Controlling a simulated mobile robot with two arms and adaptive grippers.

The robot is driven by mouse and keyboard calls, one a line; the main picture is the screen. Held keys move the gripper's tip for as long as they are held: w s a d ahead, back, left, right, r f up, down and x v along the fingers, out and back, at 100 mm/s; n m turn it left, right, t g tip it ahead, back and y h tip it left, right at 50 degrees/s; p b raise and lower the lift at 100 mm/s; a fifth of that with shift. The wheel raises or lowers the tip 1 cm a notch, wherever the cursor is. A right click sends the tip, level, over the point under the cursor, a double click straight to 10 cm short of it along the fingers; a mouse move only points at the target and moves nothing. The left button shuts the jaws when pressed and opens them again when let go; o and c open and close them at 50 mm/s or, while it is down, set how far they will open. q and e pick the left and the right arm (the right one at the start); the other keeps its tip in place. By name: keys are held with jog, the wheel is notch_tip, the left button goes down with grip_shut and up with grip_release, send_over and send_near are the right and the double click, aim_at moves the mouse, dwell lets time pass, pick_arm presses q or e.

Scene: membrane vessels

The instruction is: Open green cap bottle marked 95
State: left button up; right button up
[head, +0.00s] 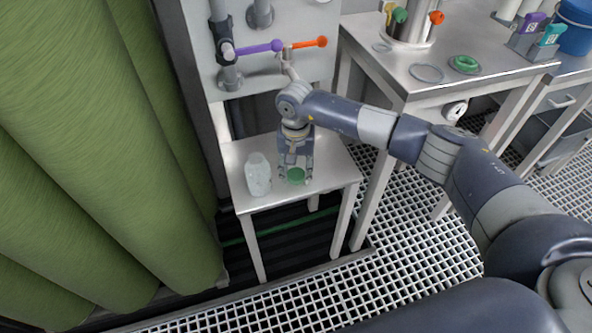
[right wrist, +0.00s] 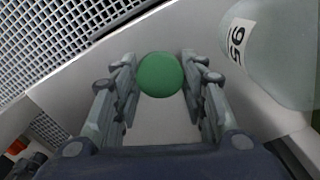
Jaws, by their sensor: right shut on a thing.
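The bottle (head: 258,178) is pale and translucent and stands upright on the left part of the small white table. Its top shows no green cap. It also appears at the upper right of the right wrist view (right wrist: 270,50), with the label 95 on it. My right gripper (head: 296,172) points down over the table, to the right of the bottle and apart from it. It is shut on the round green cap (right wrist: 160,75), which sits between its fingertips. The cap also shows in the head view (head: 296,176), low over the tabletop or touching it; I cannot tell which. My left gripper is not in view.
The small table (head: 325,181) has free room right of the cap. Behind it, a panel carries pipes with a purple valve handle (head: 260,47) and an orange one (head: 310,43). Large green membranes (head: 90,150) hang at left. A steel table (head: 450,52) stands at right.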

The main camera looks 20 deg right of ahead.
jog(key=o, duration=1.2)
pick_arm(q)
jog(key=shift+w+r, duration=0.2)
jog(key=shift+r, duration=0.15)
pick_arm(e)
jog(key=shift+r, duration=0.1)
